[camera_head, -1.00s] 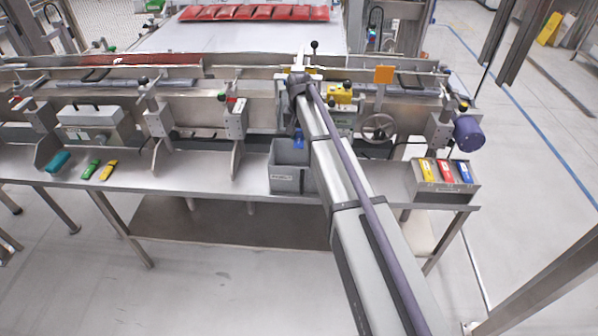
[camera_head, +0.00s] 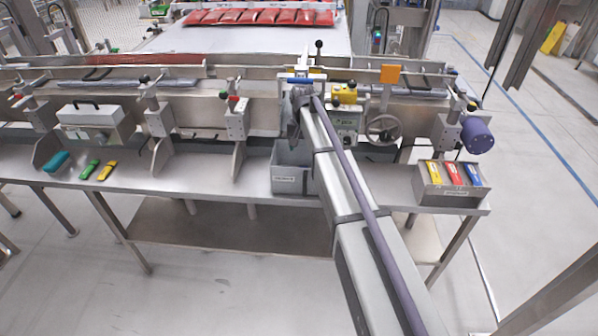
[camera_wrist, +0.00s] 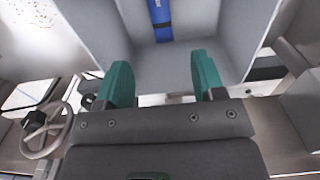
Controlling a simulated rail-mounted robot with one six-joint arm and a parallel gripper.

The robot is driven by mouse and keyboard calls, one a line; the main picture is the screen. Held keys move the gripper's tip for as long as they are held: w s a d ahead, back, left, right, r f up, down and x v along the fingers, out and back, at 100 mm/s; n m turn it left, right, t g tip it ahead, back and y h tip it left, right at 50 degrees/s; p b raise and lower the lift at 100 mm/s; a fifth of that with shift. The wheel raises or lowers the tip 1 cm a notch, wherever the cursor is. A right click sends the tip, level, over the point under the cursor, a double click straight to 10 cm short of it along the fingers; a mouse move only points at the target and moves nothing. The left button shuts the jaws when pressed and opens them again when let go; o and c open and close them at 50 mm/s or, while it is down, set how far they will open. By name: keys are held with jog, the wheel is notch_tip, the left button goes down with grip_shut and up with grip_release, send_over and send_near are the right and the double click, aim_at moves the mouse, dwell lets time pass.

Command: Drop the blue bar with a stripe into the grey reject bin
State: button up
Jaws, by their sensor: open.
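The blue bar with a dark stripe (camera_wrist: 160,17) lies inside the grey reject bin, at the top of the wrist view, partly cut off by the frame edge. I cannot tell how it rests against the bin's floor or wall. The grey reject bin (camera_head: 287,181) stands on the bench below my arm's end; its walls also show around the bar in the wrist view (camera_wrist: 247,32). My gripper (camera_wrist: 163,80) is open and empty, its two teal fingers apart from the bar. In the head view the fingers are hidden behind my wrist.
A grey tray (camera_head: 451,197) with yellow, red and blue bars stands at the bench's right end. Teal (camera_head: 57,161), green (camera_head: 90,169) and yellow (camera_head: 106,170) pieces lie at the left. A handwheel (camera_head: 383,129) and machine brackets stand close behind the bin.

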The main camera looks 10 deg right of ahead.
notch_tip(320, 180, up, 11)
jog(key=p, duration=1)
jog(key=shift+p, duration=0.4)
jog(key=shift+f, duration=0.15)
jog(key=s+n, duration=0.3)
jog(key=s, duration=2.8)
jog(key=shift+s, duration=0.2)
